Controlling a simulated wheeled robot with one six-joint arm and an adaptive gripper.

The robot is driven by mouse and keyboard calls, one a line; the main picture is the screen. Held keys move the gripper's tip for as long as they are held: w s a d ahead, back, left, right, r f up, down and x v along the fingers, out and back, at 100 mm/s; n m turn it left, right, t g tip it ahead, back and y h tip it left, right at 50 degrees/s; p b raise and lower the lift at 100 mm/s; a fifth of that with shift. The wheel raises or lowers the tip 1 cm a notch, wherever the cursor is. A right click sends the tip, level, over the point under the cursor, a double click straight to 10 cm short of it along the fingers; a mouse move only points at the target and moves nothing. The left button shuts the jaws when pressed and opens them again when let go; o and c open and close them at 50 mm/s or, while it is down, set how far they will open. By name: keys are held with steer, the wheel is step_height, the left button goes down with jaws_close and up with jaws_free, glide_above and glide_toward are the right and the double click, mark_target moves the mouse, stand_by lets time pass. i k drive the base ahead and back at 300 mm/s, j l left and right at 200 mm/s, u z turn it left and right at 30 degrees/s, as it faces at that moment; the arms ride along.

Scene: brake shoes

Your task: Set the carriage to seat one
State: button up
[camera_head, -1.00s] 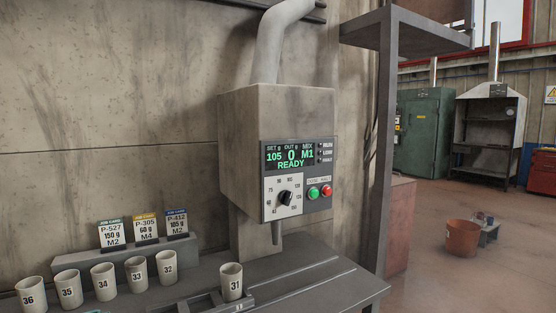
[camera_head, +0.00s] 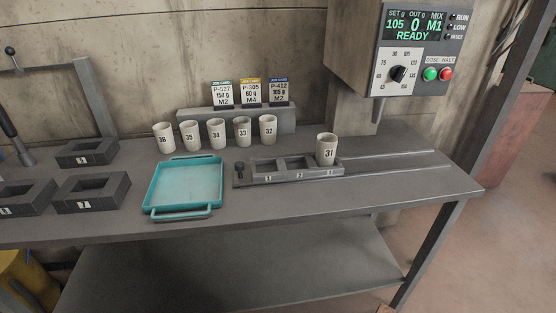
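The carriage (camera_head: 306,178) is a dark grey holder with seats labelled 3, 2 and 1 from left to right. It sits at the left part of its rails (camera_head: 405,160) on the bench, with a small dark knob (camera_head: 240,168) at its left end. A cup marked 31 (camera_head: 326,151) stands upright in seat 1. The other two seats look empty. The dispenser spout (camera_head: 376,109) hangs to the right of cup 31, over the rail area. My gripper is not in view.
The dispenser panel (camera_head: 425,33) reads READY, 105, 0, M1. Several numbered cups (camera_head: 216,134) stand behind a teal tray (camera_head: 183,187). Several job cards (camera_head: 251,92) stand behind them. Dark blocks (camera_head: 92,194) and a lever (camera_head: 8,122) are at left. The rails right of the carriage are clear.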

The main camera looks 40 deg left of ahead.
mark_target(298, 166)
steer(key=u, duration=1.55)
steer(key=i+j, duration=0.2)
steer(key=j, duration=0.15)
steer(key=i+j, duration=0.2)
steer(key=j, duration=0.15)
